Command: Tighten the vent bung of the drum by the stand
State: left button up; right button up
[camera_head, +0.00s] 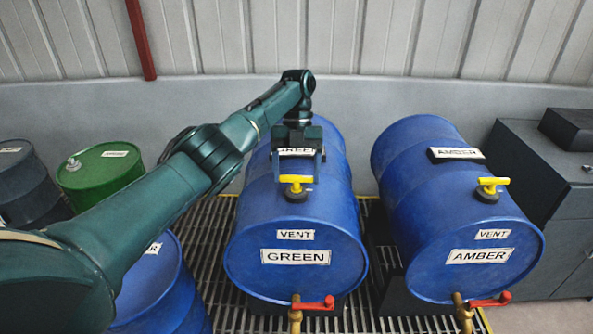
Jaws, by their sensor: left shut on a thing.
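Two blue drums lie on their sides on cradles. The drum labelled GREEN (255,228) is in the middle, and the drum labelled AMBER (420,205) is to its right. Each has a vent bung with a yellow handle on top near its front end: the GREEN drum's bung (296,186) and the AMBER drum's bung (489,188). My left gripper (297,176) reaches down over the GREEN drum, with a finger at each end of that bung's yellow handle, shut on it. The AMBER bung stands free. My right gripper is not in view.
Red-handled taps (314,304) and (488,300) stick out at the drums' lower fronts. A dark cabinet (545,195) stands at the right. A green drum (100,178), a dark drum (28,185) and another blue drum (165,290) are at the left. Grating (208,240) covers the floor between.

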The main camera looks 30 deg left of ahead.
pick_arm(q)
jog(key=o, duration=1)
jog(key=shift+r, duration=0.15)
notch_tip(320, 180, up, 2)
jog(key=shift+a, duration=0.1)
jog(key=shift+r, duration=3.85)
